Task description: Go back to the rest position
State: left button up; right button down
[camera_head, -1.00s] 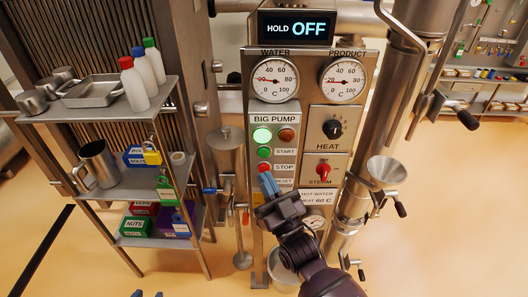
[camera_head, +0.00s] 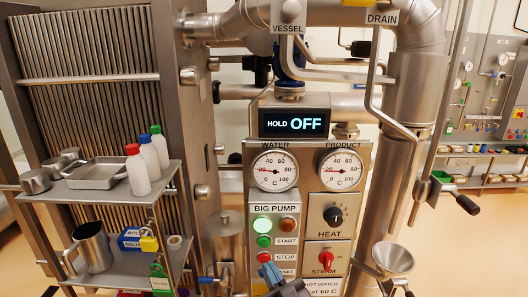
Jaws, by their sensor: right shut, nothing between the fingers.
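My left gripper is not in view.
The display (camera_head: 293,123) reads HOLD OFF above WATER (camera_head: 275,170) and PRODUCT (camera_head: 340,170) gauges. A shelf (camera_head: 130,190) with bottles and cups stands left. Pipes, a crank handle (camera_head: 466,204) and a metal funnel (camera_head: 392,259) stand right of the panel.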

jog(key=s+d+f+m+g+h, duration=0.2)
jog(key=s+d+f+h, duration=0.15)
jog(key=d+f, duration=0.35)
jog(key=s+d+f+m+g+h, duration=0.2)
jog(key=s+d+f+g+h, duration=0.15)
jog(key=d+f, duration=0.4)
jog(key=s+d+f+g+h, duration=0.1)
jog(key=s+d+f+h, duration=0.1)
jog(key=s+d, duration=0.4)
jog(key=s+d+f+m+g+h, duration=0.1)
jog(key=s+d+f, duration=0.3)
jog(key=s, duration=0.3)
jog(key=shift+d+f+g+h, duration=0.35)
jog(key=shift+d+f+h, duration=0.05)
jog(key=shift+d, duration=0.5)
